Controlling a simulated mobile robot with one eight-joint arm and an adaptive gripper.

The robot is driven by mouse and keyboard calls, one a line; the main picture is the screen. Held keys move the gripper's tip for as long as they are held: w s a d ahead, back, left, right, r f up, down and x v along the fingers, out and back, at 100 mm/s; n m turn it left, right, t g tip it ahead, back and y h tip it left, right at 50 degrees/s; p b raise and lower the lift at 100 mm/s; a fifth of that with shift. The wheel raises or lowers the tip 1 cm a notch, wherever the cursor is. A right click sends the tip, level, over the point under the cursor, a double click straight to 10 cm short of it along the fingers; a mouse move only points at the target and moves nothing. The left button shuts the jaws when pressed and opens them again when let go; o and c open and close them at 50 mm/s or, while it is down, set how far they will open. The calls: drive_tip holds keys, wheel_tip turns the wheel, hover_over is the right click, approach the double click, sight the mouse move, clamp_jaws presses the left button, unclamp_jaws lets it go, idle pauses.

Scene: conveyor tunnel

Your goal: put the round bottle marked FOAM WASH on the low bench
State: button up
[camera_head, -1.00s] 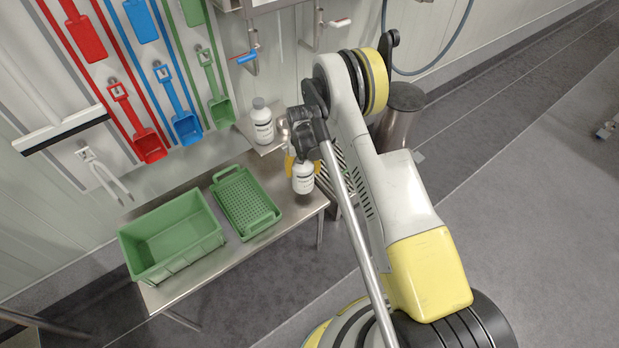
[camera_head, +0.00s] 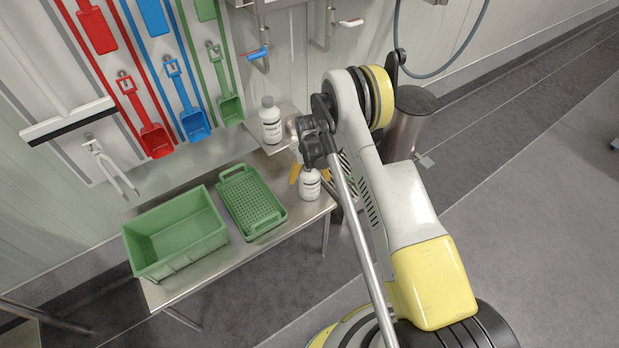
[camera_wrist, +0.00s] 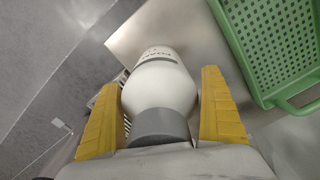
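A white round bottle (camera_head: 310,184) with a grey cap (camera_wrist: 160,126) is between the yellow fingers of my gripper (camera_head: 311,174). A second white bottle with a grey cap (camera_head: 270,125) stands on a small steel surface behind.
A green crate (camera_head: 176,232) and a green perforated tray (camera_head: 251,204) occupy the bench left of the bottle. The tray's rim (camera_wrist: 246,72) is close to the right finger in the wrist view. Coloured tools hang on the wall. A dark-topped steel cylinder (camera_head: 408,115) stands behind my arm.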

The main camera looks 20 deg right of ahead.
wheel_tip(320, 180, up, 12)
drive_tip(key=p, duration=0.4)
drive_tip(key=shift+r+p, duration=0.2)
drive_tip(key=shift+p, duration=0.1)
drive_tip(key=s+r+t, duration=0.2)
drive_tip(key=s+r, duration=0.2)
drive_tip(key=r, duration=0.9)
drive_tip(key=s+r+t, duration=0.1)
drive_tip(key=s+r, duration=0.3)
drive_tip(key=r, duration=1)
drive_tip(key=s+r+n+t, duration=0.1)
drive_tip(key=s+r, duration=0.3)
drive_tip(key=s, duration=0.7)
drive_tip(key=s+r+t, duration=0.3)
drive_tip(key=s+r, duration=0.1)
drive_tip(key=s, duration=0.7)
drive_tip(key=shift+a+r+n, duration=0.15)
drive_tip(key=shift+a+n, duration=0.1)
drive_tip(key=shift+n, duration=0.15)
